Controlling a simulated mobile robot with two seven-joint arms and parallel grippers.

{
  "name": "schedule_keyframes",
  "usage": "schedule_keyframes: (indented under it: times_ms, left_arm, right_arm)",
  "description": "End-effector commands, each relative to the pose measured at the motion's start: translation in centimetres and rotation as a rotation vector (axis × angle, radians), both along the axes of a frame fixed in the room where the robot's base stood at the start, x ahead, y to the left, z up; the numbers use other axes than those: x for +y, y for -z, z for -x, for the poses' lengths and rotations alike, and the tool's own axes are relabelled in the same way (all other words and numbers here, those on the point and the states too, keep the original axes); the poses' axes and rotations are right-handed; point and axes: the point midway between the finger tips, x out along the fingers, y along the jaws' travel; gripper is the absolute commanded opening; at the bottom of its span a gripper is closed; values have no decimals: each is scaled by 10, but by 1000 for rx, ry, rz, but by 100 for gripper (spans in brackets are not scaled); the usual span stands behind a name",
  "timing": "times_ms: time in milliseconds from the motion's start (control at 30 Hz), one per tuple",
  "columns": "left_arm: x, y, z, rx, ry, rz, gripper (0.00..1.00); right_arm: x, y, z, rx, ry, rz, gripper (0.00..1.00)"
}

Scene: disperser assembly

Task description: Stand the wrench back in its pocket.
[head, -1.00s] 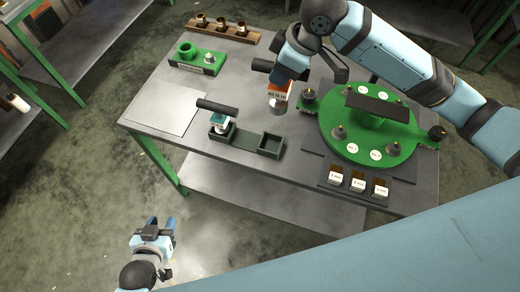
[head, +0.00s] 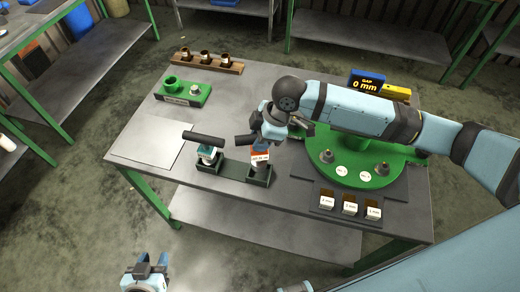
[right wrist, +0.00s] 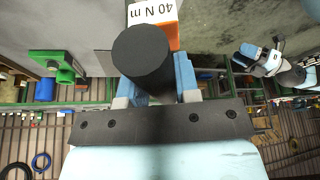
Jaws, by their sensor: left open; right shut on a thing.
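The orange wrench, labelled 40 N m (head: 260,155), is upright at the right pocket of the dark green holder (head: 228,168). Its grey lower end is at the pocket mouth; I cannot tell how deep it sits. My right gripper (head: 262,141) is shut on its dark handle from above. In the right wrist view the round black handle end (right wrist: 145,58) lies between the fingers (right wrist: 155,98), with the orange and white label (right wrist: 153,12) beyond. A teal wrench with a dark bar (head: 207,153) stands in the left pocket. My left gripper (head: 151,264) is open and empty, off the table's front.
A green disc fixture (head: 345,178) stands to the right, close to my right arm. Several labelled blocks (head: 349,208) are in front of it. A green base (head: 183,97) and a brown rack with cups (head: 208,64) are at the back left. A pale sheet (head: 150,140) lies left.

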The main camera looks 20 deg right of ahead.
Motion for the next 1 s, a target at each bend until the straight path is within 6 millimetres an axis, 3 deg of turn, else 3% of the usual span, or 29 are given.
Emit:
schedule_keyframes:
  times_ms: [267, 533, 933, 967, 1000]
  left_arm:
    - [-1, 0, 2, 5, -1, 0, 43]
    - [-1, -4, 2, 5, 0, 1, 43]
    - [-1, -4, 2, 5, -1, 2, 43]
    - [-1, -4, 2, 4, -1, 2, 43]
    - [-1, -4, 2, 4, -1, 2, 43]
  right_arm:
    - [0, 21, 0, 0, 1, -1, 0]
    - [0, 56, 0, 0, 1, 0, 0]
    - [0, 62, 0, -2, 1, -2, 0]
    - [0, 62, 0, -1, 0, 0, 36]
    - [0, 62, 0, -1, 0, 0, 46]
